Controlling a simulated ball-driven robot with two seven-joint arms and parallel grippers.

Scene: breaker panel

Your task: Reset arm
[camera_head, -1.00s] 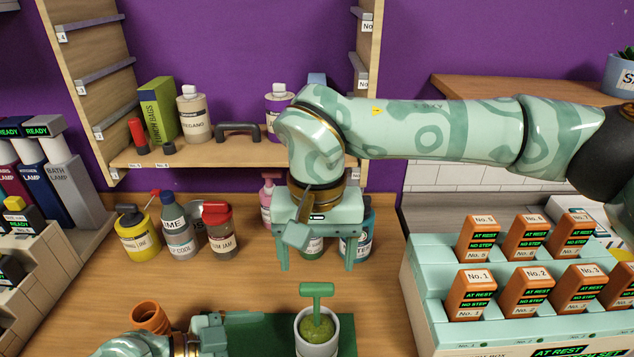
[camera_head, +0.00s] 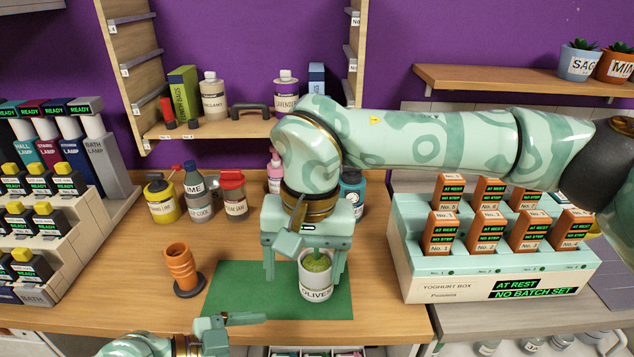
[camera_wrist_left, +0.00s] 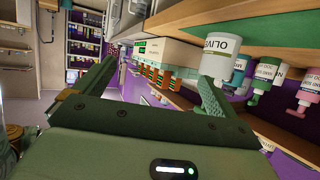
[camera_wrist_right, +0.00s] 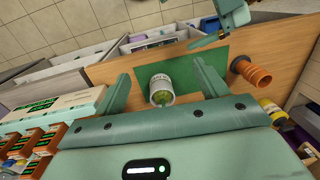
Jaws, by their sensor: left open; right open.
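My right gripper (camera_head: 306,274) hangs open, fingers down, over the white OLIVES pot (camera_head: 317,291). In the head view the pot lies between its two fingers; in the right wrist view the pot (camera_wrist_right: 161,96) shows past and between the open fingertips (camera_wrist_right: 160,72). Green contents fill the pot, and a green stem (camera_head: 316,251) rises from it; the stem's top is hidden by my gripper. The pot stands on a green mat (camera_head: 235,290). My left gripper (camera_head: 258,319) is open and empty at the bottom edge of the head view; its fingers frame nothing held in the left wrist view (camera_wrist_left: 158,75).
Jars and bottles (camera_head: 200,200) stand behind. The yoghurt box (camera_head: 455,287) with orange units is at right, lamp switches (camera_head: 40,215) at left. Wood between the mat and the yoghurt box is clear.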

